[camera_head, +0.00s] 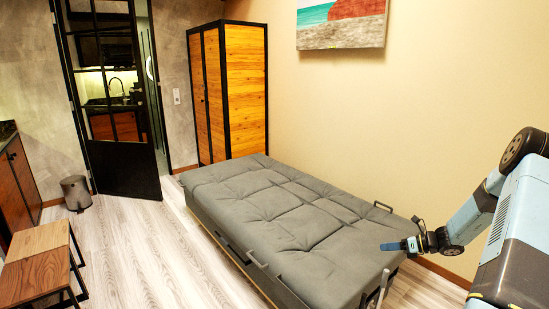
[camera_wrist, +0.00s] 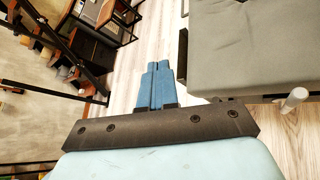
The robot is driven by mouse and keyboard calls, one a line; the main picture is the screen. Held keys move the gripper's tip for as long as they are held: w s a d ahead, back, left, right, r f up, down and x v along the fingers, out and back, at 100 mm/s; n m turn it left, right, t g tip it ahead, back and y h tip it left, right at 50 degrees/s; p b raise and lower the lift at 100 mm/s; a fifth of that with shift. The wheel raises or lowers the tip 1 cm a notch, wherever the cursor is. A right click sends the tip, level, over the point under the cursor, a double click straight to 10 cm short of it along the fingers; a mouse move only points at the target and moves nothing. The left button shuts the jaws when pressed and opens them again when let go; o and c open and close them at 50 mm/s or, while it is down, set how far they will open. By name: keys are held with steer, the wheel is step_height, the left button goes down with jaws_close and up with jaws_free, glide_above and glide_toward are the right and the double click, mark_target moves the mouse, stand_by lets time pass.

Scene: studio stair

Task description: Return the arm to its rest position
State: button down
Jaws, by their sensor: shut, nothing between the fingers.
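My gripper (camera_head: 391,246) is at the right of the head view, at the end of my light blue arm, which reaches in from the right edge. It appears in front of the near right end of the grey bed (camera_head: 262,212). In the wrist view my gripper's two blue fingers (camera_wrist: 157,68) lie together, shut with nothing between them. They point over pale floor, and the grey bed (camera_wrist: 255,45) is to their right. I cannot tell the exact gap between my gripper and the bed.
A wooden step stool (camera_head: 38,265) stands at the lower left, with a small bin (camera_head: 76,193) behind it. A wooden wardrobe (camera_head: 245,90) stands beyond the bed. A black-framed glass door (camera_head: 122,165) is at the back left. The floor (camera_head: 150,250) left of the bed is clear.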

steer(key=s+a+r+n+g+h, duration=0.2)
steer(key=s+a+r+n, duration=0.25)
steer(key=r, duration=0.45)
steer(key=s+a+r+n+g+h, duration=0.1)
steer(key=s+a+r+n+h, duration=0.1)
steer(key=s+a+r+n, duration=0.5)
steer(key=s+a+r+n+g+h, duration=0.1)
steer(key=a+r+n+g+h, duration=0.2)
steer(key=r, duration=0.8)
steer(key=s+a+r+n+t+h, duration=0.1)
steer(key=s+r+n, duration=0.3)
steer(key=s, duration=0.4)
steer(key=s+a+r+n+t+h, duration=0.2)
steer(key=s+r+n+t, duration=0.1)
steer(key=s, duration=0.5)
steer(key=s+a+r+n+t+h, duration=0.1)
steer(key=s+r+n+t+h, duration=0.1)
steer(key=s+r+n, duration=0.4)
steer(key=s+n, duration=0.1)
steer(key=s, duration=0.2)
steer(key=shift+a+n, duration=0.25)
steer(key=shift+n, duration=0.1)
